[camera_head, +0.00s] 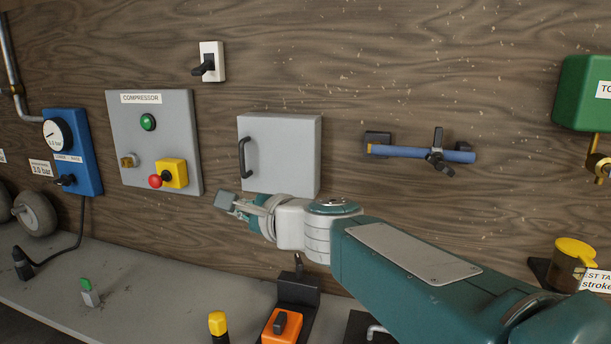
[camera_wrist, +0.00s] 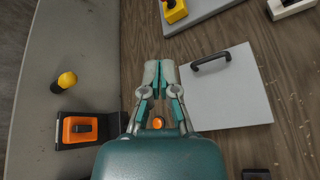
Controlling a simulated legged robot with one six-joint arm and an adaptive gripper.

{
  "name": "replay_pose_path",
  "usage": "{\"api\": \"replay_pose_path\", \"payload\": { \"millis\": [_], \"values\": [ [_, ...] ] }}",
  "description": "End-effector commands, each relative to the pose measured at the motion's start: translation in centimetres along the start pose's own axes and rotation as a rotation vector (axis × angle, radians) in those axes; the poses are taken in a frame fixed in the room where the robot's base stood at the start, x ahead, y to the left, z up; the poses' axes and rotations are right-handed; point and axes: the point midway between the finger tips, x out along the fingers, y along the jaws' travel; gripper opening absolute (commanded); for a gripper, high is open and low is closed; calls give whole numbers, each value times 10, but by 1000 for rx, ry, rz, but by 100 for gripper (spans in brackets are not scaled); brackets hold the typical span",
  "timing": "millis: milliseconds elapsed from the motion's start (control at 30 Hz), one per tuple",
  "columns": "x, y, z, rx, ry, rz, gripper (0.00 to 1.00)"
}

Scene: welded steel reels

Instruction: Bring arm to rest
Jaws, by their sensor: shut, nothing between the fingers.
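My arm reaches in from the lower right of the head view. My gripper (camera_head: 226,201) is in front of the wooden wall, just left of and below the grey cabinet door with a black handle (camera_head: 279,154). In the wrist view my gripper (camera_wrist: 159,75) has its fingers together with nothing between them. The same cabinet door (camera_wrist: 228,95) lies to its right there, apart from the fingers.
The compressor panel (camera_head: 152,105) with a red knob is left of my gripper. An orange switch unit (camera_head: 282,327) and a yellow-topped item (camera_head: 218,325) stand on the grey bench (camera_head: 150,290) below. A blue bar (camera_head: 405,151) hangs on the wall to the right.

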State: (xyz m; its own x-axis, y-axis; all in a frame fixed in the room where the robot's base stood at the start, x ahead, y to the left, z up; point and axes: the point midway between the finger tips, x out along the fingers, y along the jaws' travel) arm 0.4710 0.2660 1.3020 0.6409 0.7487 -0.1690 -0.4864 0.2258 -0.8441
Motion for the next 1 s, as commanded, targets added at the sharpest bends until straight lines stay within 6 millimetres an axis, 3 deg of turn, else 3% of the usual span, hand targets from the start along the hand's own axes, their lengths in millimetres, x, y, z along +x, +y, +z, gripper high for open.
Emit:
{"api": "replay_pose_path", "payload": {
  "millis": [33,400,800,1000],
  "values": [
    [-17,8,-4,-96,15,33,0],
    [-131,99,-51,-766,123,426,0],
    [-273,197,-120,-1278,218,1026,0],
    [-306,213,-134,-1357,229,1181,0]
  ]
}}
